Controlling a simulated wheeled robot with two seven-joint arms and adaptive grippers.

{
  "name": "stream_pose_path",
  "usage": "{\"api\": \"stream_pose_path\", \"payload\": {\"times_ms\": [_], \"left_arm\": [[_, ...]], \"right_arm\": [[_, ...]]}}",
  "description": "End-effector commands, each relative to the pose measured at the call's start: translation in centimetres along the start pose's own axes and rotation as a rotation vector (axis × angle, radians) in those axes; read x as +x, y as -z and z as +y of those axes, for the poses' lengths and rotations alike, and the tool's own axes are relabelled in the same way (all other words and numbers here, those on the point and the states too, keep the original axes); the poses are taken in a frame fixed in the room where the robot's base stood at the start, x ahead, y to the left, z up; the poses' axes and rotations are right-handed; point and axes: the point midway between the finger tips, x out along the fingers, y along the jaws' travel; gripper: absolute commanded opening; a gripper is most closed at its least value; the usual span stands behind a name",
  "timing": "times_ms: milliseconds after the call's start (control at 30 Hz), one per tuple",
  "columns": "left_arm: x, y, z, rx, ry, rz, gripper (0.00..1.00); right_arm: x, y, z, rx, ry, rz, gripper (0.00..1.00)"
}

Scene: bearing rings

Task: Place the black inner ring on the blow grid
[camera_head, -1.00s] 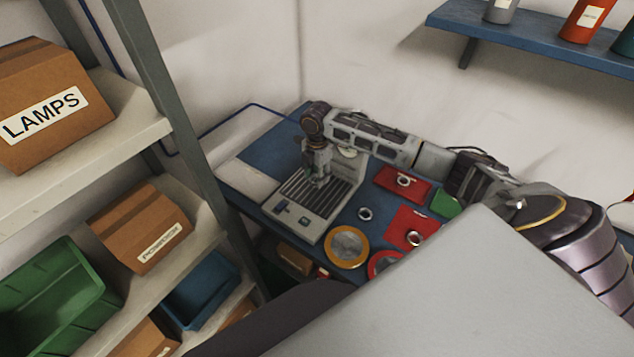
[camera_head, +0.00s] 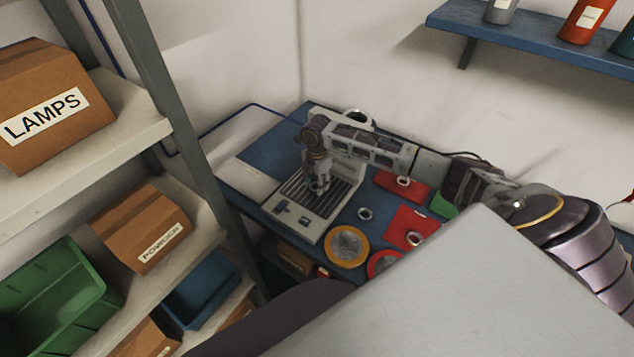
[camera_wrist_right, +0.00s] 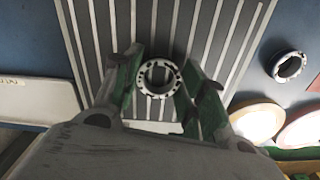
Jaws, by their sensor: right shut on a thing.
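My right gripper (camera_head: 317,190) is low over the blow grid, a striped slatted plate (camera_head: 338,197) on a grey machine. In the right wrist view its green-lined fingers (camera_wrist_right: 157,84) are shut on a ring (camera_wrist_right: 147,71), which looks dark with a pale, spotted face. The ring is over the light and dark slats (camera_wrist_right: 215,40). I cannot tell whether it touches them. In the head view the held ring is too small and too covered to make out. My left gripper is not in view.
To the right on the blue table are a loose ring (camera_head: 365,213), red pads (camera_head: 408,222) with rings and a yellow-rimmed round dish (camera_head: 348,247). Shelving with boxes (camera_head: 45,105) stands at the left.

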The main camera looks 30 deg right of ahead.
Motion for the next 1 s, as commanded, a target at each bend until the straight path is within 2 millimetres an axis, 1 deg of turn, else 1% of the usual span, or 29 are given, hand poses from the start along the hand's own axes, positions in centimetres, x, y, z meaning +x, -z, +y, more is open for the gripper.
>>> {"api": "stream_pose_path", "payload": {"times_ms": [267, 300, 433, 467, 833, 1000], "left_arm": [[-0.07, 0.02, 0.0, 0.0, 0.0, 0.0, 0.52], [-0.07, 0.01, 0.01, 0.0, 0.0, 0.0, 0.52], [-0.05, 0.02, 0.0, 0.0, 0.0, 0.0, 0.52], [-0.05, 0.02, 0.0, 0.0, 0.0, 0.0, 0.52], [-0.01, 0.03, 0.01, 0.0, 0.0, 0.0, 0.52], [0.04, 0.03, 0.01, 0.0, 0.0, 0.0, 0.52]], "right_arm": [[0.19, 0.0, 0.0, 0.0, 0.0, 0.0, 0.16], [0.22, -0.01, -0.01, 0.0, 0.001, 0.0, 0.44], [0.22, -0.01, -0.01, 0.0, 0.001, 0.0, 0.61], [0.21, 0.0, -0.01, 0.0, 0.0, 0.0, 0.63], [0.09, -0.01, 0.01, 0.0, 0.0, 0.0, 0.63], [-0.7, -0.01, 0.04, 0.0, 0.0, 0.0, 0.63]]}}
